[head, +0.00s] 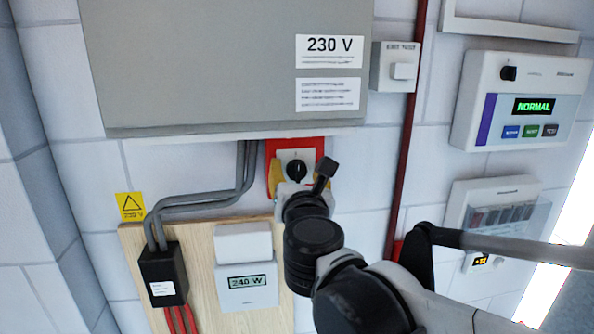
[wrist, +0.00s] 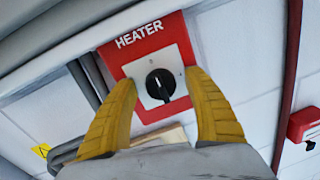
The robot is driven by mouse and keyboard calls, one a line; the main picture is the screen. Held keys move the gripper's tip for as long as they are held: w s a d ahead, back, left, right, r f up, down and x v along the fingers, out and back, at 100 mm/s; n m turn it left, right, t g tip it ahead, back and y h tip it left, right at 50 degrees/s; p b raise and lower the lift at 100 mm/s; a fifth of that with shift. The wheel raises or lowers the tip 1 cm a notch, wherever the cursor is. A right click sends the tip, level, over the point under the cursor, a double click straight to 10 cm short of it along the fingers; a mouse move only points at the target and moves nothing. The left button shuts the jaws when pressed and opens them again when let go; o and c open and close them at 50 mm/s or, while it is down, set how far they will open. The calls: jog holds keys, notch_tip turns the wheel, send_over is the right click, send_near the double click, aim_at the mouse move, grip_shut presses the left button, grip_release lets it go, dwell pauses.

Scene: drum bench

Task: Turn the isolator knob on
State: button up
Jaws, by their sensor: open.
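The isolator knob (wrist: 160,84) is a black rotary knob with a white pointer line, on a white plate set in a red panel (wrist: 154,52) marked HEATER. In the head view the knob (head: 296,170) sits just below the large grey 230 V box. My gripper (wrist: 160,100) has two yellow fingers spread apart on either side of the knob, not touching it. In the head view my gripper (head: 297,180) is at the red panel, partly hidden by my wrist. A "0" shows above the knob; the other marking is too small to read.
The grey 230 V box (head: 220,60) overhangs the panel. Grey conduits (head: 205,199) run close on its left to a black box (head: 163,275). A 240 W meter (head: 247,283) is on the wooden board below. A dark red pipe (head: 404,150) runs down on the right.

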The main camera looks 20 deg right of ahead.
jog(key=shift+s, duration=0.1)
jog(key=c, duration=1.2)
jog(key=shift+m, duration=0.3)
jog(key=m, duration=0.3)
jog(key=shift+r+m, duration=0.1)
jog(key=shift+m, duration=0.3)
jog(key=m, duration=0.4)
jog(key=shift+d+g, duration=0.1)
jog(key=shift+g, duration=0.3)
jog(key=m+y, duration=0.1)
jog(key=m, duration=0.3)
jog(key=shift+d, duration=0.1)
jog(key=m, duration=0.4)
jog(key=shift+m+y, duration=0.3)
